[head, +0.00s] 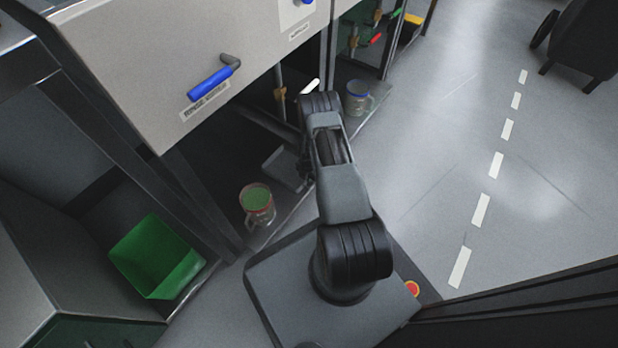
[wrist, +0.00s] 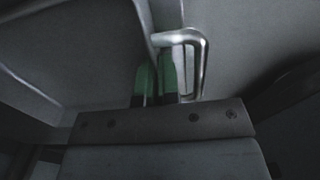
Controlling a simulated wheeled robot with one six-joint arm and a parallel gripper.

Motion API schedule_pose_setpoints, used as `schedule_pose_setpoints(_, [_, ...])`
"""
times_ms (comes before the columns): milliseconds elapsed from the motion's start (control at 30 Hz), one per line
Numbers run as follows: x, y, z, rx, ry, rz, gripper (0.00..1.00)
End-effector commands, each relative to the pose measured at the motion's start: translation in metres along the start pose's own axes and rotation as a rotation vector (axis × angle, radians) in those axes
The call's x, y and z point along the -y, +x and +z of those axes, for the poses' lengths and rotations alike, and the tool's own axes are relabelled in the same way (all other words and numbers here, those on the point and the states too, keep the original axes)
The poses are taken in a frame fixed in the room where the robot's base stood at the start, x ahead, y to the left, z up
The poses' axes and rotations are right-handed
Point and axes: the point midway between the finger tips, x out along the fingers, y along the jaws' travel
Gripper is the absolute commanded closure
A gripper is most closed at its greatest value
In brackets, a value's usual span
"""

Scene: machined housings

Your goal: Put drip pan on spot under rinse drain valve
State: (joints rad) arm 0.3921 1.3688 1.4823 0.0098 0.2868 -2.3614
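The drip pan (head: 287,168) is a grey, shallow pan low in the cabinet bay, just left of my gripper. In the wrist view its grey wall (wrist: 80,45) and a bent metal handle (wrist: 204,62) fill the upper part. My gripper (wrist: 157,82) has green finger pads close together, with an edge of the pan by the handle between them. In the head view my arm hides the fingers. The rinse drain valve (head: 212,82) is a blue lever on the light cabinet front above a label. The spot under it is not clearly visible in the dark bay.
A mug with green contents (head: 257,204) stands at the front of the low shelf, and a blue-rimmed mug (head: 357,98) stands farther right. A green bin (head: 157,258) sits at left. A cabinet post (head: 205,205) borders the bay. The floor at right is open.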

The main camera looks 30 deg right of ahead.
Motion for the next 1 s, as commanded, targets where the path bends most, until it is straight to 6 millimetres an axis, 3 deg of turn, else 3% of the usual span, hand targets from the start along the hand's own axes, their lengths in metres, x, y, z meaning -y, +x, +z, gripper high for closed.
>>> schedule_pose_setpoints(233, [0.0,0.002,0.0,0.0,0.0,0.0,1.0])
schedule_pose_setpoints(533, [0.0,0.002,0.0,-0.001,0.0,-0.001,0.72])
schedule_pose_setpoints(800, [0.0,-0.001,0.0,0.0,0.0,0.0,0.72])
schedule_pose_setpoints(1000, [-0.001,-0.031,0.001,0.001,0.0,0.001,0.72])
